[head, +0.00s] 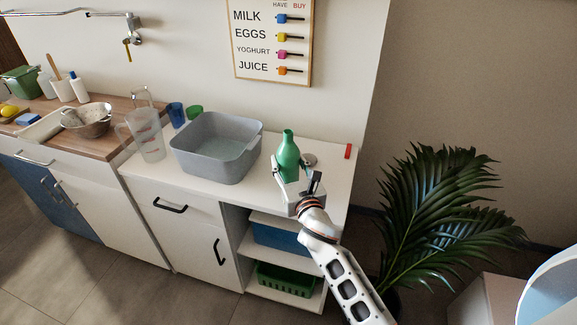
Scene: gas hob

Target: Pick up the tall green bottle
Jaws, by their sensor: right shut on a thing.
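The tall green bottle (288,157) stands upright near the right end of the white counter, to the right of the grey basin. My right gripper (291,179) is shut on the bottle's lower part, coming from the front right. The gripper hides part of the bottle's base, so I cannot tell whether it touches the counter. My left gripper is not in view.
A grey basin (216,147) stands close to the left of the bottle. A clear jug (145,135) and blue cup (176,114) are further left. A small metal item (309,160) sits right of the bottle. A leafy plant (440,205) stands beyond the counter's right end.

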